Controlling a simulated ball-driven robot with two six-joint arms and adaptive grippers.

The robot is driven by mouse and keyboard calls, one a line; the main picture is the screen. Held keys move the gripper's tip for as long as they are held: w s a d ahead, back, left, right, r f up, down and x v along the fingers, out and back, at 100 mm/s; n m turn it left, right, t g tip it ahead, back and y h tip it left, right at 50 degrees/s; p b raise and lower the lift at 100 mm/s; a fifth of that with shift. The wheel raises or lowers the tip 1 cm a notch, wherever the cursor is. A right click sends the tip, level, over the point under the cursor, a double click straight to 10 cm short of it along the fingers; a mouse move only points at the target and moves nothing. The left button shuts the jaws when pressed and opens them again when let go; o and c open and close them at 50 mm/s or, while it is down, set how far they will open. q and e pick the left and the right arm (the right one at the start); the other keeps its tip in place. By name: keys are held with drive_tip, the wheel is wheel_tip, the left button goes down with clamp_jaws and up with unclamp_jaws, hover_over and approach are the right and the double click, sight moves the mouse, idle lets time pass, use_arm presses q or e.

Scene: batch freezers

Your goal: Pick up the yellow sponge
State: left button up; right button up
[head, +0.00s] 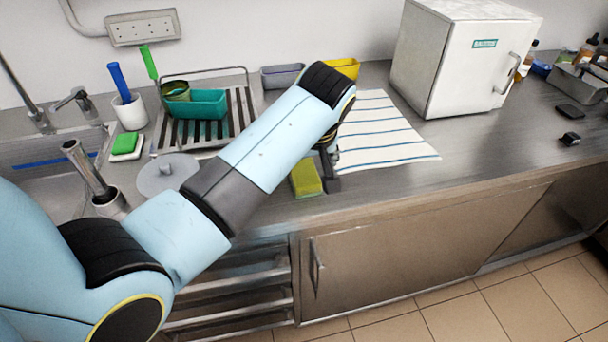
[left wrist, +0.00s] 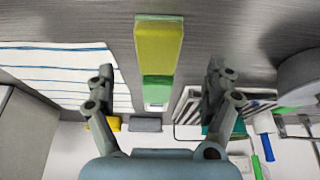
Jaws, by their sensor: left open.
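The yellow sponge (head: 306,178) lies on the steel counter near its front edge, just left of the striped cloth. In the left wrist view the sponge (left wrist: 159,45) is a long yellow block with a green part at its lower end. My left gripper (head: 328,172) is low beside the sponge in the head view, partly hidden by my arm. In the left wrist view my left gripper (left wrist: 160,72) has its fingers spread wide and empty, with the sponge showing in the gap between them. I cannot tell how far the fingertips are above the counter. My right gripper is not in view.
A white cloth with blue stripes (head: 385,135) lies right of the sponge. A white freezer box (head: 445,65) stands behind it. A dish rack (head: 245,105) with a teal tub (head: 198,104) and a green sponge (head: 124,144) are to the left.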

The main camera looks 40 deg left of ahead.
sight(306, 178)
use_arm(q)
drive_tip(key=x, duration=0.6)
drive_tip(key=shift+d+f+p, duration=0.15)
drive_tip(key=shift+d+p, duration=0.15)
drive_tip(key=shift+p, duration=0.1)
drive_tip(key=shift+s, duration=0.1)
drive_tip(key=c, duration=1.1)
drive_tip(key=shift+c, duration=0.2)
drive_tip(key=shift+r, duration=0.2)
